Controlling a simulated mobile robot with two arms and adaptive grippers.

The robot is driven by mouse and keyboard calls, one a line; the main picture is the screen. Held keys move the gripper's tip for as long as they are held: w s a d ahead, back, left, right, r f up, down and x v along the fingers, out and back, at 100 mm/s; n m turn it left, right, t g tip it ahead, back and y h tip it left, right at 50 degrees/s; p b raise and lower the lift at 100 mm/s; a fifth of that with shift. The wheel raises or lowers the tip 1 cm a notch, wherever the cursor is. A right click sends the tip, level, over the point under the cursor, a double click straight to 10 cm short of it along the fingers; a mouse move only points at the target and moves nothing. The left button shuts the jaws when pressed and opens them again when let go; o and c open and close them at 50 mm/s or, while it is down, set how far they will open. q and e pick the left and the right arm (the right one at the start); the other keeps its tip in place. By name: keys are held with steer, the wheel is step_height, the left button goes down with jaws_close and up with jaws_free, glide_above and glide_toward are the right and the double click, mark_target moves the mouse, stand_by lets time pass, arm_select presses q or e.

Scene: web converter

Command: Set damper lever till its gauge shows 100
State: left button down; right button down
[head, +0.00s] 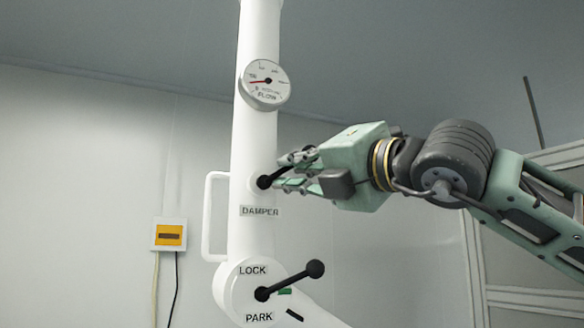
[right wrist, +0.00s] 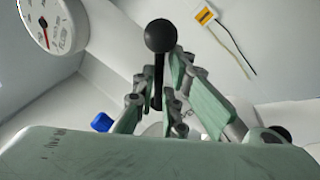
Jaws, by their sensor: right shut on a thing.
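The damper lever (head: 264,181) is black, with its pivot on the white column just above the DAMPER label (head: 260,211). My right gripper (head: 298,172) reaches in from the right and is shut on the lever, hiding much of it. The round FLOW gauge (head: 266,84) sits higher on the column. Its red needle points left, near the low end of the scale; the exact value is too small to read. My left gripper is not in view.
Below is a LOCK/PARK joint with a second black ball-ended lever (head: 315,268). A white handle (head: 207,215) is on the column's left side. A yellow-and-white box (head: 169,235) with cables is on the wall. A blue part (right wrist: 102,122) shows in the right wrist view.

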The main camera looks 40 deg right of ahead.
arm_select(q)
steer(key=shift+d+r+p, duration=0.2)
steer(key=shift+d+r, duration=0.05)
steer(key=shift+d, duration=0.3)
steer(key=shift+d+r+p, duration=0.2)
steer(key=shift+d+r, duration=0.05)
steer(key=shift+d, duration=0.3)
arm_select(e)
steer(key=shift+w+a+r+n+g, duration=0.1)
steer(key=shift+r+n+g, duration=0.05)
steer(key=shift+n, duration=0.35)
steer(key=shift+a+r+n+g, duration=0.1)
steer(key=shift+n+g, duration=0.05)
steer(key=shift+n, duration=0.35)
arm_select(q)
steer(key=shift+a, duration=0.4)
arm_select(e)
steer(key=shift+r, duration=0.1)
steer(key=c, duration=2.2)
jaws_free()
steer(key=o, duration=0.3)
steer(key=shift+d, duration=0.3)
steer(key=shift+o, duration=0.2)
steer(key=s+f, duration=0.1)
steer(key=s, duration=1.1)
steer(key=shift+d+f, duration=0.25)
steer(key=shift+d, duration=0.15)
steer(key=shift+c, duration=0.3)
